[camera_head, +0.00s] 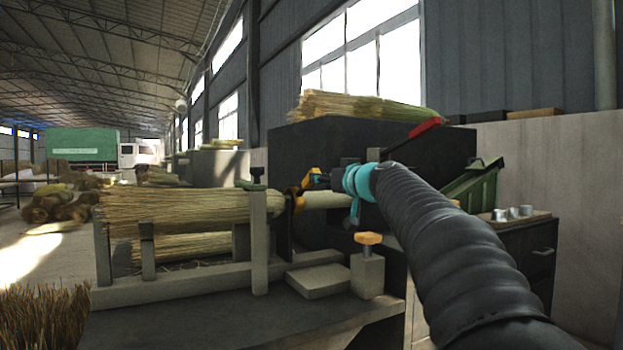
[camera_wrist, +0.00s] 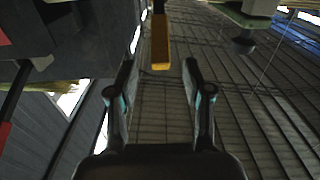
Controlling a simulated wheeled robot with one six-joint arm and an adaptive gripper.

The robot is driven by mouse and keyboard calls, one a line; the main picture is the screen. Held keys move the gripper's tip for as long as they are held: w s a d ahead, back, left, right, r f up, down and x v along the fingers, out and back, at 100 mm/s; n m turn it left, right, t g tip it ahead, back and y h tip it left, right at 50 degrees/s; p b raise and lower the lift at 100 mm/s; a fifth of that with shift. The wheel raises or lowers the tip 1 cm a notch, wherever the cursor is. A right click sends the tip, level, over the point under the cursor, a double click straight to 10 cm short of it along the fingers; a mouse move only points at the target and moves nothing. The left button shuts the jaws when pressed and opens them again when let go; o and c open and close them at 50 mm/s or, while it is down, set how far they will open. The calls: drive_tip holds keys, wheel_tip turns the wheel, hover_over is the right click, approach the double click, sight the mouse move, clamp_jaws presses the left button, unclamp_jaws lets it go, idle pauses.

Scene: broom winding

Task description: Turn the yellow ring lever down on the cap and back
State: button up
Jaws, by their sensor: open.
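A yellow ring (camera_head: 296,203) sits around the neck of the straw bundle, beside a pale handle. A yellow lever (camera_head: 309,179) stands up above the ring. In the wrist view a yellow bar (camera_wrist: 160,42), which looks like this lever, lies just ahead of my fingertips, roughly centred between them. My gripper (camera_wrist: 160,72) is open with nothing between its fingers. In the head view my gripper (camera_head: 325,179) is small and dark, close to the right of the lever. I cannot tell whether it touches. The cap is not clearly seen.
The straw bundle (camera_head: 185,212) rests on a grey rack with an upright post (camera_head: 259,240). A yellow knob (camera_head: 369,238) tops a block below my arm. A dark cabinet (camera_head: 300,150) stands behind, with a red-handled tool (camera_head: 424,127). A green bin (camera_head: 475,188) is at right.

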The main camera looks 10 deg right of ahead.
sight(302, 194)
drive_tip(key=p+x, duration=0.1)
drive_tip(key=x, duration=0.5)
drive_tip(key=shift+w+r, duration=0.1)
drive_tip(key=shift+w, duration=0.1)
drive_tip(key=shift+w+a, duration=0.25)
drive_tip(key=shift+w, duration=0.4)
clamp_jaws()
